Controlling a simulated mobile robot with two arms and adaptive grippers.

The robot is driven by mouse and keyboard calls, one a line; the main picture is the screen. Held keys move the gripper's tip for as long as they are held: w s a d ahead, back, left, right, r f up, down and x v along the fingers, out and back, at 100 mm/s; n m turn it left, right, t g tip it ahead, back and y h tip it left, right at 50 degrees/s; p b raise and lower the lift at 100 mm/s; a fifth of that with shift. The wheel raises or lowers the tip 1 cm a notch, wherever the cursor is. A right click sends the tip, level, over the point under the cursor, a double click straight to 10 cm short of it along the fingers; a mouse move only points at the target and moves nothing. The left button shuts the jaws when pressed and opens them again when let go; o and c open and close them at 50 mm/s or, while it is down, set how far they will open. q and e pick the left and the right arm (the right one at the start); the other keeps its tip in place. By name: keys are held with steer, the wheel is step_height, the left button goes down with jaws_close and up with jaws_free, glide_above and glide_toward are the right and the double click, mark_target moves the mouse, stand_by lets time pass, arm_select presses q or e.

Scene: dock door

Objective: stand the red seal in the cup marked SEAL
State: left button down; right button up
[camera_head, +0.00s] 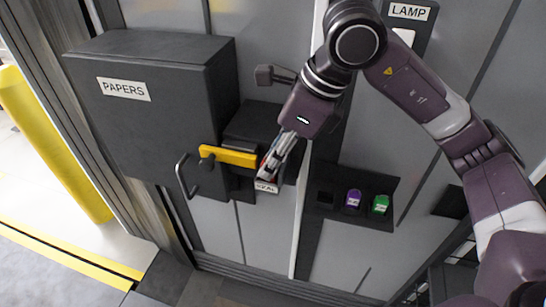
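My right gripper (268,173) points down and left into the small dark cup with a white label (266,187); the label is partly cut off but appears to read SEAL. The fingers look close together. A small patch of red, the red seal (265,162), shows at the fingertips, mostly hidden by them. The gripper appears shut on it, at the cup's mouth. I cannot tell whether the seal touches the cup's bottom. My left gripper is not in view.
A yellow latch bar (229,156) lies just left of the cup, beside a dark box marked PAPERS (150,110). A dark rack (340,181) at right holds a purple seal (353,199) and a green seal (381,205); its left slot looks empty. A LAMP plate (408,12) is above.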

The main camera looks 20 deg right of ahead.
steer(key=shift+d+r+b, duration=0.15)
steer(key=shift+r+b, duration=0.2)
steer(key=shift+r, duration=0.2)
steer(key=b+v, duration=0.1)
steer(key=v, duration=1)
steer(key=shift+s+b, duration=0.2)
steer(key=shift+b, duration=0.1)
